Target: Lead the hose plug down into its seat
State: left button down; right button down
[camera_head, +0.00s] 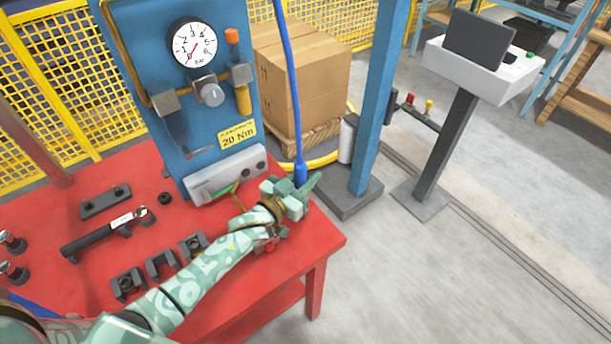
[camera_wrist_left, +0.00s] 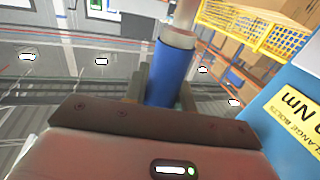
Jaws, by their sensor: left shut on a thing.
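The blue hose (camera_head: 286,100) hangs down from above, to the right of the blue gauge panel. Its lower end, the hose plug (camera_head: 300,172), is upright at my left gripper (camera_head: 301,186) near the red table's right edge. In the left wrist view the blue plug (camera_wrist_left: 171,73) stands between the two fingers of my left gripper (camera_wrist_left: 163,92), which is shut on it. The plug's lower tip is hidden by the gripper. A grey block (camera_head: 227,176) with dark round ports sits at the panel's foot, left of the gripper. I cannot tell which opening is the seat. My right gripper is not in view.
The red table (camera_head: 300,245) holds a torque wrench (camera_head: 100,232), dark brackets (camera_head: 162,264) and bolts at left. A blue post (camera_head: 372,100) stands right of the gripper. Cartons (camera_head: 300,75) on a pallet are behind.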

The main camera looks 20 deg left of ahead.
aim_at(298, 177)
pick_arm(q)
jog(key=shift+f+b, duration=0.3)
jog(key=shift+f, duration=0.2)
dwell(0.5)
jog(key=c, duration=1.1)
grip_release()
jog(key=shift+r, duration=0.1)
jog(key=r, duration=0.1)
jog(key=r+p, duration=0.1)
jog(key=r, duration=0.1)
jog(key=r+p, duration=0.1)
jog(key=shift+s+d+r, duration=0.15)
jog(key=shift+s, duration=0.2)
jog(key=s+d+r+p, duration=0.1)
jog(key=s+r, duration=0.1)
jog(key=s, duration=0.2)
jog(key=s+d+r+p, duration=0.1)
jog(key=s+r+p, duration=0.1)
jog(key=s+r, duration=0.1)
jog(key=s+d+r+p, duration=0.1)
jog(key=s+r, duration=0.2)
jog(key=s, duration=0.3)
jog(key=shift+d+r, duration=0.2)
jog(key=shift+r, duration=0.05)
